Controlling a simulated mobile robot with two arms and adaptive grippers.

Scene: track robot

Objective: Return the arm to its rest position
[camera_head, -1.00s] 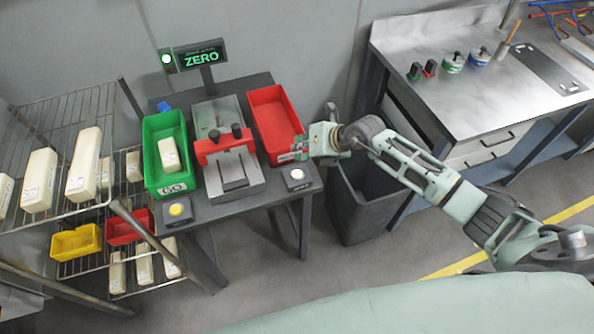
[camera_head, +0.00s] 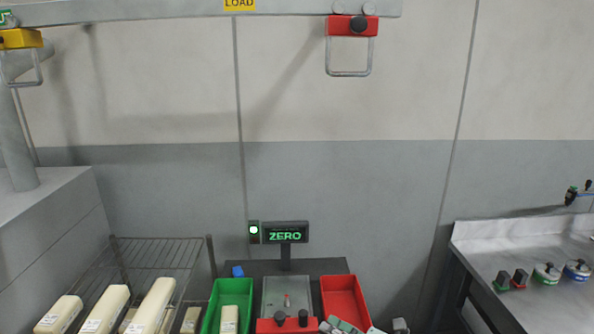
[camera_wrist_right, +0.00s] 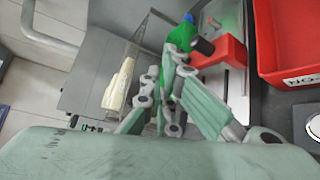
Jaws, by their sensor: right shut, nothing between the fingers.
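My right arm shows only as a small pale green and grey part (camera_head: 342,325) at the bottom edge of the head view, in front of the red bin. In the right wrist view my right gripper (camera_wrist_right: 172,72) is shut and empty, its linkage filling the middle. Behind it in that view are the red-topped machine (camera_wrist_right: 222,52) and a pale block (camera_wrist_right: 118,88). The rest of the arm is out of the head view. My left gripper is in neither view.
The scale table holds a green bin (camera_head: 233,292), a red bin (camera_head: 345,297) and a display reading ZERO (camera_head: 285,233). A wire rack (camera_head: 160,252) with pale blocks stands left. A metal bench (camera_head: 500,245) stands right. An overhead rail (camera_head: 160,11) carries a red hook unit (camera_head: 350,50).

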